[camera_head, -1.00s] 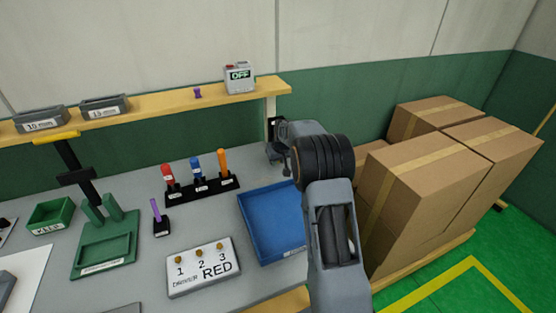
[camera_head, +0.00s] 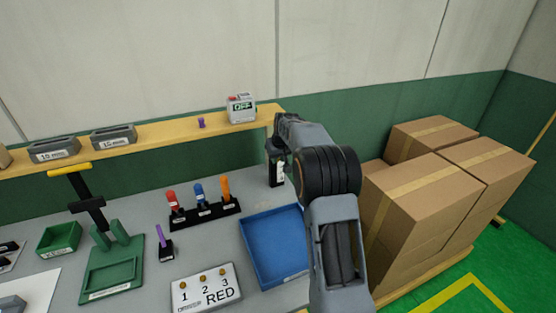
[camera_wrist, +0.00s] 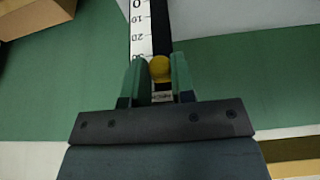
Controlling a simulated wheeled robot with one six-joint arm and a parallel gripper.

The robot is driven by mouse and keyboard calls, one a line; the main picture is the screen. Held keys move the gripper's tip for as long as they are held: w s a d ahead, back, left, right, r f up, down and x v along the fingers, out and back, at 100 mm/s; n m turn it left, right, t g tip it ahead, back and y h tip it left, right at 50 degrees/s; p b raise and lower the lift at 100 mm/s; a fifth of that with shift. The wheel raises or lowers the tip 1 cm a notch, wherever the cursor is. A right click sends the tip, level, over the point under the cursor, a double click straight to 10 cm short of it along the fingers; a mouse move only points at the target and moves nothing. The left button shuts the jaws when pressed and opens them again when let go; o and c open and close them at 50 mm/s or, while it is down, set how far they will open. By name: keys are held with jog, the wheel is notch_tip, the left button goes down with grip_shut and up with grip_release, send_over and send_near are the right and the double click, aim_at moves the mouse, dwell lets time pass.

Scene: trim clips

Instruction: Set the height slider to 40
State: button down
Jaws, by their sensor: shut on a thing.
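The height slider (camera_wrist: 141,32) shows in the wrist view as a black strip with a white scale reading 0, 10, 20 and, partly hidden, what looks like 30. Its yellow knob (camera_wrist: 159,68) sits between the green fingertips of my gripper (camera_wrist: 158,80), level with about the 30 mark. My gripper is shut on the knob. Marks beyond 30 are hidden behind the fingers. In the head view the slider's lower part (camera_head: 276,172) shows black below my gripper, at the right end of the bench; the knob is hidden by my arm.
A wooden shelf (camera_head: 160,134) with an OFF box (camera_head: 241,108) runs along the back. A blue tray (camera_head: 273,243) and a RED sign box (camera_head: 206,289) lie on the bench. Stacked cartons (camera_head: 415,205) stand close to the right of my arm.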

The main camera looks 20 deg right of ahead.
jog(key=shift+w+r, duration=0.1)
jog(key=shift+r, duration=0.15)
jog(key=c, duration=1.3)
grip_release()
jog(key=o, duration=0.3)
jog(key=shift+f, duration=0.1)
jog(key=shift+o, duration=0.2)
jog(key=b+v, duration=0.1)
jog(key=v, duration=1.3)
jog(key=shift+b, duration=0.3)
jog(key=shift+f, duration=0.1)
